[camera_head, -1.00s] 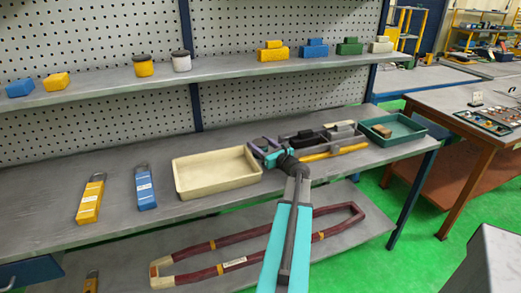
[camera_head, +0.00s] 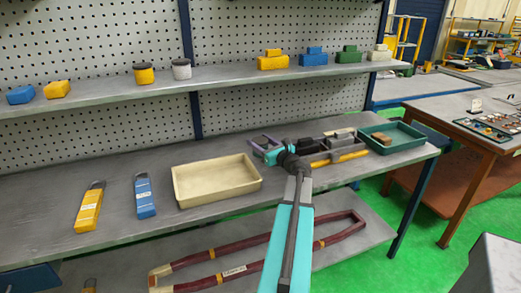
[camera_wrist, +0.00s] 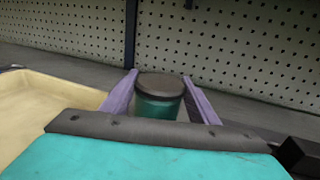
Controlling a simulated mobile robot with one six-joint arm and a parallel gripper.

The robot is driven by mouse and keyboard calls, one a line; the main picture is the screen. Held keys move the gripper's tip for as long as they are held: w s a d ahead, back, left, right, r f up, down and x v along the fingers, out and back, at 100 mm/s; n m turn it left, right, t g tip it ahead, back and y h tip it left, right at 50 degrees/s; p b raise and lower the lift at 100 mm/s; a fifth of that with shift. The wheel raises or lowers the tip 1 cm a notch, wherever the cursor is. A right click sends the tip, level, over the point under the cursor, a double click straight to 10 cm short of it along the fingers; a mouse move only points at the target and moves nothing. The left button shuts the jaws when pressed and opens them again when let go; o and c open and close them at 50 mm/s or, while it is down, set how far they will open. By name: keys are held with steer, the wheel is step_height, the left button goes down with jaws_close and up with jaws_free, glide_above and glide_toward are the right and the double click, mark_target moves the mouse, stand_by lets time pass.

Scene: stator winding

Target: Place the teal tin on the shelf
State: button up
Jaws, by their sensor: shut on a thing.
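The teal tin (camera_wrist: 160,104) has a dark lid and stands upright between the purple fingers in the wrist view. My gripper (camera_wrist: 162,100) is shut on it. In the head view my gripper (camera_head: 264,143) is over the bench, just right of the cream tray, and the tin cannot be made out clearly. The shelf (camera_head: 220,79) runs along the pegboard above the bench. A yellow tin (camera_head: 144,76) and a white tin (camera_head: 181,72), both with dark lids, stand on it.
Blue, yellow and green blocks sit on the shelf, with free room between the white tin and the stacked yellow blocks (camera_head: 272,62). A cream tray (camera_head: 176,190), a grey bin (camera_head: 311,147) and a green tray (camera_head: 418,143) stand on the bench.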

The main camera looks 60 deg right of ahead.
mark_target(260, 140)
steer(key=shift+r, duration=2.65)
steer(key=shift+r, duration=0.1)
